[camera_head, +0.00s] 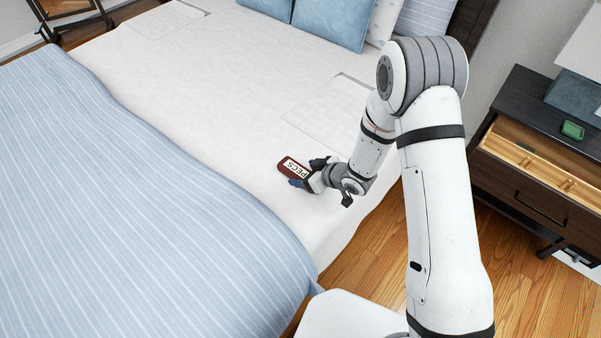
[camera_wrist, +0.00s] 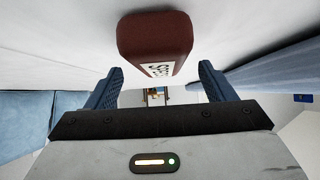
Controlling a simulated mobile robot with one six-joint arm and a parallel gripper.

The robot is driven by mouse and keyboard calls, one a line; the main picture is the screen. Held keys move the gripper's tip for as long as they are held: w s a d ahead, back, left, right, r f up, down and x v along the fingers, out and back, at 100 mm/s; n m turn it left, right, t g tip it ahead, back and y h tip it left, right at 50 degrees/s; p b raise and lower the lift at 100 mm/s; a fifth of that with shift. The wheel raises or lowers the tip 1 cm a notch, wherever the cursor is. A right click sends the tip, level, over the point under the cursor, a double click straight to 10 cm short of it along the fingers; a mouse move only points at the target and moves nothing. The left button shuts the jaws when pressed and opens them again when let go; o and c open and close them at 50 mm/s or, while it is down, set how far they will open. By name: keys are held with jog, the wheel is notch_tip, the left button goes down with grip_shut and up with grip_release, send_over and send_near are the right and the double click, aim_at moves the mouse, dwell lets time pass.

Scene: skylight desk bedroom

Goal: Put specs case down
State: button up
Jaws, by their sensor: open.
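The specs case (camera_head: 292,166) is dark red-brown with a white label, partly readable as "PECS" in the head view. It lies on the white bed sheet (camera_head: 230,95), near the bed's right side. My gripper (camera_head: 307,173) is low over the sheet at the near end of the case. In the wrist view the case (camera_wrist: 155,36) is ahead of my gripper (camera_wrist: 161,75), in line with the gap between the blue fingers. The fingers are spread, with visible gaps to either side of the case. The far end of the case is hidden in the wrist view.
A blue striped duvet (camera_head: 130,210) covers the left of the bed. Blue pillows (camera_head: 333,20) lie at the head. A dark nightstand (camera_head: 530,150) with an open drawer and a green object (camera_head: 572,130) stands at right. Bare sheet surrounds the case.

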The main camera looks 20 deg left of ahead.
aim_at(300, 171)
jog(key=x, duration=0.3)
jog(key=shift+a+f, duration=0.1)
jog(key=shift+a, duration=0.05)
jog(key=c, duration=1.2)
